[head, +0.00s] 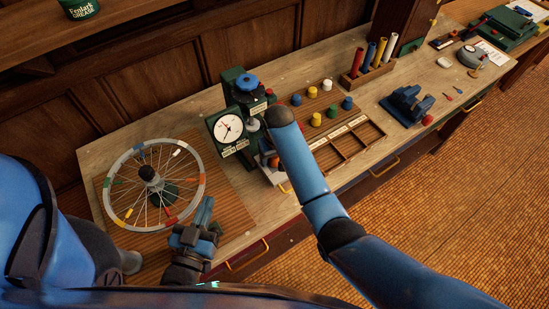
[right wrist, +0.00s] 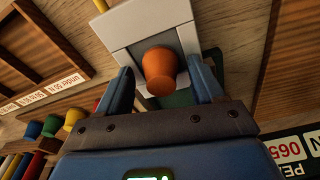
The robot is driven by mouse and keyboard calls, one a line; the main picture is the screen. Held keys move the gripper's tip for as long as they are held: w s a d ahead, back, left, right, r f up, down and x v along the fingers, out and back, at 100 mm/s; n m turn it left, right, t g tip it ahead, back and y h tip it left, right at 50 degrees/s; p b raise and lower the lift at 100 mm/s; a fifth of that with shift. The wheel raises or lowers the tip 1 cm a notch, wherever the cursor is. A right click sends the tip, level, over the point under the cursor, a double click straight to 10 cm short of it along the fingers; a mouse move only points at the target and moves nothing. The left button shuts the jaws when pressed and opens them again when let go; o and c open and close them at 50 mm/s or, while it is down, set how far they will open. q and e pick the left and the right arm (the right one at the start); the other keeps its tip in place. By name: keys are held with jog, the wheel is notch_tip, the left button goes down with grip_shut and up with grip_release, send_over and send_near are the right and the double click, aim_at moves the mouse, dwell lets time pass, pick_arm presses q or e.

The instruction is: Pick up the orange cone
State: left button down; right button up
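The orange cone (right wrist: 160,72) shows in the right wrist view, on or over a light grey square plate (right wrist: 124,24). My right gripper (right wrist: 163,70) is open, with one blue finger on each side of the cone. Gaps show between the cone and both fingers, so it is not held. In the head view my right forearm hides most of that gripper, and only a small orange patch (head: 274,162) shows beside it. My left gripper (head: 206,215) is low over the striped mat, right of the wheel; its finger opening is unclear.
A spoked wheel (head: 120,196) lies at the left of the bench. A green dial gauge stand (head: 229,127) stands close to my right arm. Several coloured pegs, a compartment tray (head: 352,153) and a blue vise (head: 405,104) are farther right.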

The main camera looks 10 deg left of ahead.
jog(key=shift+s+r, duration=0.1)
jog(key=shift+s, duration=0.05)
jog(key=c, duration=1)
jog(key=shift+c, duration=0.2)
notch_tip(320, 180, up, 20)
jog(key=p, duration=0.6)
jog(key=shift+f, duration=0.25)
